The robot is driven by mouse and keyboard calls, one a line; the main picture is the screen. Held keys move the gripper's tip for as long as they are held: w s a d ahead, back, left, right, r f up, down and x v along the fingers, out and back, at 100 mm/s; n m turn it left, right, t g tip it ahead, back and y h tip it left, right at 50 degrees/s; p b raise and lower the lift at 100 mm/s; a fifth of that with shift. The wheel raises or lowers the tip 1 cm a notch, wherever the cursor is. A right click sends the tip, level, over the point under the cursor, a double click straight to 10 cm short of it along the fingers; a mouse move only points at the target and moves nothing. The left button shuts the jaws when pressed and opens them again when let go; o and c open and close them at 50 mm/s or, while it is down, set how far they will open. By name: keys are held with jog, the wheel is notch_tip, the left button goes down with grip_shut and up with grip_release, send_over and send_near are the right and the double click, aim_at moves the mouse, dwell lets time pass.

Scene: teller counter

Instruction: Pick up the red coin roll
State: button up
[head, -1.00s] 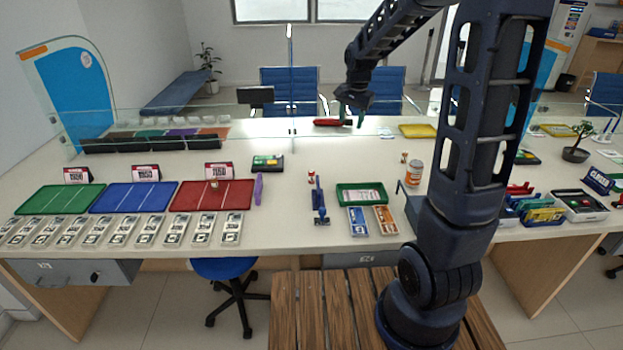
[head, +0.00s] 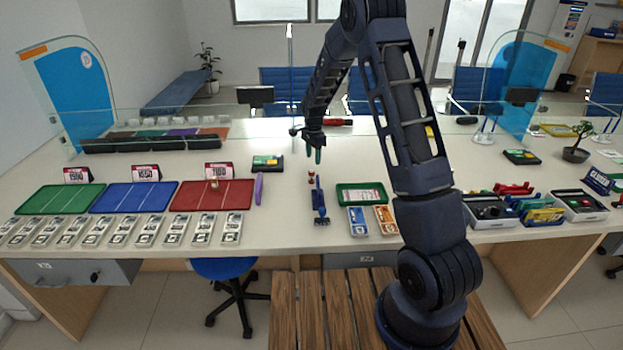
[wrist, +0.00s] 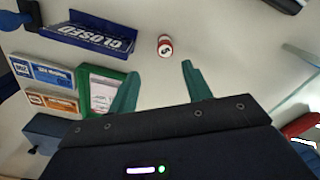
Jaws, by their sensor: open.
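The red coin roll (head: 311,177) is a small red cylinder with a white band, standing on the counter just behind a blue sign (head: 319,200). In the wrist view the red coin roll (wrist: 165,46) shows its pale round top, ahead of the fingertips and roughly in line with the gap between them. My gripper (head: 313,153) hangs above and behind the roll in the head view, apart from it. In the wrist view my gripper (wrist: 160,85) has its two green fingers spread with nothing between them.
In the wrist view the blue CLOSED sign (wrist: 92,37) lies close to the roll. A green-rimmed tray (head: 361,187) is to its right, a purple object (head: 259,188) to its left. A red object (head: 338,122) lies behind near the glass screen. Counter around the roll is mostly bare.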

aim_at(312, 171)
notch_tip(312, 171, down, 6)
jog(key=shift+w+a+f, duration=0.15)
jog(key=shift+w+f, duration=0.05)
jog(key=shift+f, duration=1.1)
jog(key=shift+w+a+f, duration=0.1)
jog(key=shift+w+f, duration=0.1)
jog(key=shift+f, duration=1.1)
grip_shut()
